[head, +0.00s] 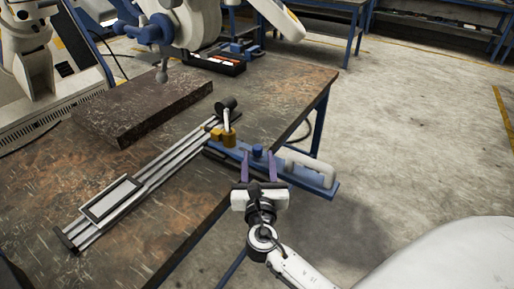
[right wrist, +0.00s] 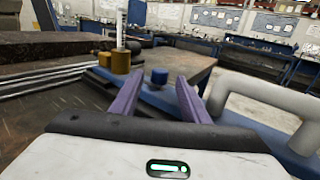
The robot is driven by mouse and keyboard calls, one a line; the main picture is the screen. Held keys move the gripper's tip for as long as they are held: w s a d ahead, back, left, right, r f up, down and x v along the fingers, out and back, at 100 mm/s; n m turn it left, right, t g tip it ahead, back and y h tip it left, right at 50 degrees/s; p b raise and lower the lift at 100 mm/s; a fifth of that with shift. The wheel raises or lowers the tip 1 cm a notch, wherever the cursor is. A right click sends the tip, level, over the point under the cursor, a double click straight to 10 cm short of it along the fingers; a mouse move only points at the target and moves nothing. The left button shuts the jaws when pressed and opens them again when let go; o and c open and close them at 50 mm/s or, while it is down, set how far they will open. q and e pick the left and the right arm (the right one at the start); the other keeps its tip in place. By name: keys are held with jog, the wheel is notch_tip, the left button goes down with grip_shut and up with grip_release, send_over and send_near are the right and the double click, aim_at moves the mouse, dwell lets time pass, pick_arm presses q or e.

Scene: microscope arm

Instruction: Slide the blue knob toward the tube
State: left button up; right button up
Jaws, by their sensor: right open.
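In the right wrist view, the knob (right wrist: 159,77) shows between the fingertips (right wrist: 161,79), with visible gaps; contact cannot be told. A pale upright tube (head: 227,119) with a black top stands in a gold holder (head: 229,138), up and left of the knob. The tube (right wrist: 121,28) also shows in the right wrist view. My left gripper is not in view.
A thick grey handle (head: 309,167) rises from the base right of my right gripper. A metal rail with a framed plate (head: 112,199) lies left on the worn table (head: 180,213). A dark slab (head: 145,105) lies farther back. Floor is open at right.

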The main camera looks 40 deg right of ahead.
aim_at(258, 153)
jog(key=shift+x, duration=2.3)
jog(key=shift+c, duration=0.5)
grip_shut()
